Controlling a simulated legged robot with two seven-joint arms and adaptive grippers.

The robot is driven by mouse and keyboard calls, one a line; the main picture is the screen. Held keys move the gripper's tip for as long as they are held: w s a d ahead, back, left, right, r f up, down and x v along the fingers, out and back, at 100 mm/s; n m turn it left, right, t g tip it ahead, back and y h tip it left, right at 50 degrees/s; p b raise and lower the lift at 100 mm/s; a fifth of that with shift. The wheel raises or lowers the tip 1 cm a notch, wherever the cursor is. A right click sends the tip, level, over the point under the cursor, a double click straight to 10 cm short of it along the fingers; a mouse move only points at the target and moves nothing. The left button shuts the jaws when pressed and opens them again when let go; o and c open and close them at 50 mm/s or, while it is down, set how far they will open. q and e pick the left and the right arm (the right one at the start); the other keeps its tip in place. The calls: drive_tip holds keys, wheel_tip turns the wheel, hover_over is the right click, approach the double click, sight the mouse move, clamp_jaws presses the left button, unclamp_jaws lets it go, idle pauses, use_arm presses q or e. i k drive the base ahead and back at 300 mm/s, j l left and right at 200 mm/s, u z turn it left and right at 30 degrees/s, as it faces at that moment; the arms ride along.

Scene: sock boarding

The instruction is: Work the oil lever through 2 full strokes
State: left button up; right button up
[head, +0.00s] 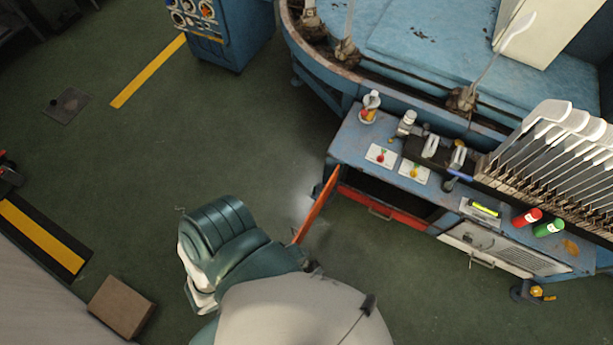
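An orange-red bar (318,205), which looks like the oil lever, slants down and left from the left end of the blue workbench (345,140). Its upper end is beside the bench's corner. Its lower end reaches the edge of my teal and white arm parts, which fill the lower middle. Small dark parts by that end may belong to my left gripper, but its fingers are hidden or too small to make out. I cannot tell whether it touches the bar. My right gripper does not show.
A brown box (121,307) lies lower left. Green floor left of the bench is clear.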

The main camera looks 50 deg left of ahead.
sight(364, 112)
drive_tip(key=k+l+u, duration=0.1)
drive_tip(key=u, duration=0.25)
drive_tip(key=k+j+z, duration=0.1)
drive_tip(key=j, duration=0.2)
drive_tip(key=j+z, duration=0.1)
drive_tip(key=j, duration=0.2)
drive_tip(key=k+j+z, duration=0.1)
drive_tip(key=j, duration=0.2)
drive_tip(key=j+z, duration=0.25)
drive_tip(key=j, duration=0.3)
drive_tip(key=k+j+z, duration=0.2)
drive_tip(key=j, duration=0.3)
drive_tip(key=j+z, duration=0.25)
drive_tip(key=j, duration=0.3)
drive_tip(key=k+j+z, duration=0.25)
drive_tip(key=j, duration=0.25)
drive_tip(key=k+j+z, duration=0.1)
drive_tip(key=j+z, duration=0.15)
drive_tip(key=j, duration=0.25)
drive_tip(key=k+j+z, duration=0.2)
drive_tip(key=j, duration=0.2)
drive_tip(key=k+j+z, duration=0.25)
drive_tip(key=j, duration=0.15)
drive_tip(key=k+j+z, duration=0.25)
drive_tip(key=i+u, duration=0.25)
drive_tip(key=i+l+u, duration=0.25)
drive_tip(key=i, duration=0.15)
